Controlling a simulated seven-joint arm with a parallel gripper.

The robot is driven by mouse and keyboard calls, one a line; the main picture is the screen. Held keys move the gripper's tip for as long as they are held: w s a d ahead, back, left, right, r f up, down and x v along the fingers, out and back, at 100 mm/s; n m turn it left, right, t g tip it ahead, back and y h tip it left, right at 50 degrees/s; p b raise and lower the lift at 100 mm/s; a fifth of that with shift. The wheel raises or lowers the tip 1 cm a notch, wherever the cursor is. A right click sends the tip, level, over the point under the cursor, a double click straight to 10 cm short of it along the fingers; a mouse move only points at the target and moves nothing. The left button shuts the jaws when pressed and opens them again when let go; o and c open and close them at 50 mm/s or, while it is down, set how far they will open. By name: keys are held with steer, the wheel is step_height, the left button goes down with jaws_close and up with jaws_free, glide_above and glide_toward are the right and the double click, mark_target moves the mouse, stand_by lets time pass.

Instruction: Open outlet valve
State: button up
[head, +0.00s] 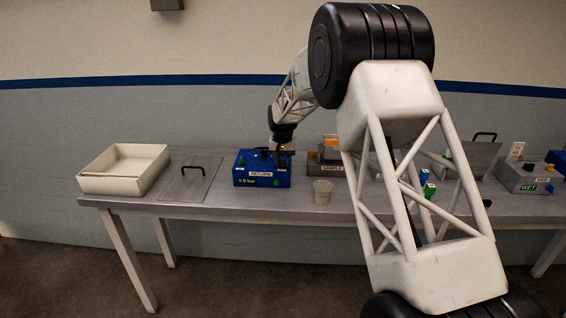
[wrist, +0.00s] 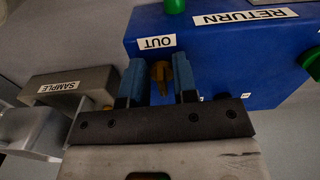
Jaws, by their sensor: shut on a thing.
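The blue RETURN box (head: 262,170) stands on the bench in the head view, left of centre. In the wrist view the box (wrist: 225,60) fills the upper right and carries an OUT label (wrist: 158,42). A brass outlet valve handle (wrist: 161,70) sticks out beside that label. My gripper (wrist: 160,82) has its two blue-padded fingers on either side of the handle and is shut on it. In the head view my gripper (head: 282,150) is at the top right of the box, and the valve is hidden there.
A SAMPLE block (wrist: 70,90) stands close to my gripper. A small cup (head: 322,191) is right of the box. A lidded plate (head: 190,178) and a white tray (head: 125,168) lie left. A WET box (head: 530,177) is far right.

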steer(key=shift+m, duration=0.3)
steer(key=o, duration=0.6)
steer(key=shift+r, duration=0.1)
steer(key=shift+r, duration=3.8)
